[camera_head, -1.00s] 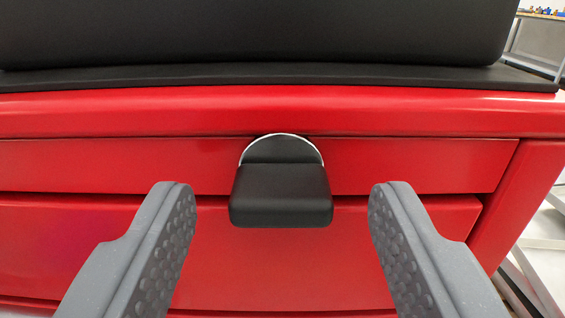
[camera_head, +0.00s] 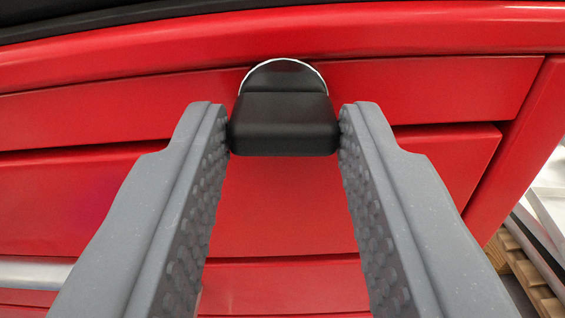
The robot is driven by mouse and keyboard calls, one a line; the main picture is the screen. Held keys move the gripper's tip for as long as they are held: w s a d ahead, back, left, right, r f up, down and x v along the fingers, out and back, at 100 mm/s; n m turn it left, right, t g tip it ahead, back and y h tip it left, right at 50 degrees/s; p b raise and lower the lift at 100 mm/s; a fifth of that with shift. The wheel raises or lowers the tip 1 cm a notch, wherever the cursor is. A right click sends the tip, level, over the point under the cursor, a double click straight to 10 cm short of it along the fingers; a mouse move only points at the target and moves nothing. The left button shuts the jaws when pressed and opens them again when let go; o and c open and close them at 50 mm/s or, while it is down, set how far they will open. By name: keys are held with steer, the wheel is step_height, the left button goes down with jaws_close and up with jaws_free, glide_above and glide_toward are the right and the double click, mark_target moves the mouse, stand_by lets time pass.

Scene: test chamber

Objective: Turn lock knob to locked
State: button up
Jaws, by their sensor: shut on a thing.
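The lock knob (camera_head: 284,122) is a black block on a round base with a pale rim, on the front of a red tool cabinet. It sits near the top drawer, at the upper middle of the view. My gripper (camera_head: 284,128) is shut on the knob, with one grey studded finger at its left side and one at its right side. In the view the knob's block looks level, while the cabinet's edges are slightly tilted. No locked or unlocked marking is visible.
The red cabinet front (camera_head: 280,215) has several drawers with dark gaps between them. A silver drawer handle (camera_head: 35,274) shows at lower left. A black top edge (camera_head: 90,18) runs along the upper left. A wooden pallet (camera_head: 530,270) lies at lower right.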

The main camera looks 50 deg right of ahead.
steer(key=m, duration=0.4)
steer(key=shift+d+r, duration=0.1)
steer(key=shift+d, duration=0.15)
steer(key=m+b, duration=0.2)
steer(key=m, duration=0.2)
steer(key=shift+d+m, duration=0.1)
steer(key=shift+m, duration=0.2)
steer(key=m+b, duration=0.2)
steer(key=m, duration=0.1)
steer(key=m+b, duration=0.1)
steer(key=shift+d+f+m, duration=0.1)
steer(key=shift+f+m, duration=0.2)
steer(key=shift+s+d+f+m+b, duration=0.1)
steer(key=shift+m+b, duration=1.5)
steer(key=shift+m, duration=0.4)
steer(key=o, duration=0.9)
steer(key=shift+o, duration=0.4)
steer(key=shift+a, duration=0.2)
